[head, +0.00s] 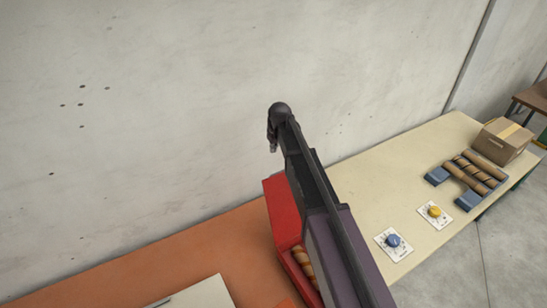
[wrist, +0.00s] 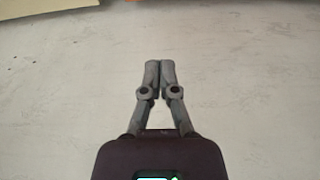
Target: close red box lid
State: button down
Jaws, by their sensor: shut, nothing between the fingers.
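The red box (head: 287,262) stands on the orange bench, partly hidden behind my arm. Its red lid (head: 281,212) is open and stands up at the back of the box, toward the wall. Brown striped rolls (head: 303,262) show inside the box. My gripper (head: 273,147) is above the lid in the head view, in front of the wall, and apart from the lid. In the wrist view my gripper (wrist: 160,64) has its two fingers together with nothing between them. The box and lid do not show clearly there.
The orange bench (head: 190,250) adjoins a cream bench (head: 400,165) at right. That bench holds a blue knob (head: 393,240), a yellow knob (head: 435,211), rolls on a blue rack (head: 467,198) and a cardboard box (head: 502,141). A concrete wall (head: 150,120) stands behind.

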jog(key=shift+b+x, duration=4.85)
jog(key=shift+x, duration=0.15)
jog(key=s, duration=0.1)
jog(key=s+d, duration=0.1)
jog(key=s+d+p, duration=0.1)
jog(key=shift+s+d+r, duration=0.1)
jog(key=shift+s+r, duration=0.15)
jog(key=shift+r, duration=0.1)
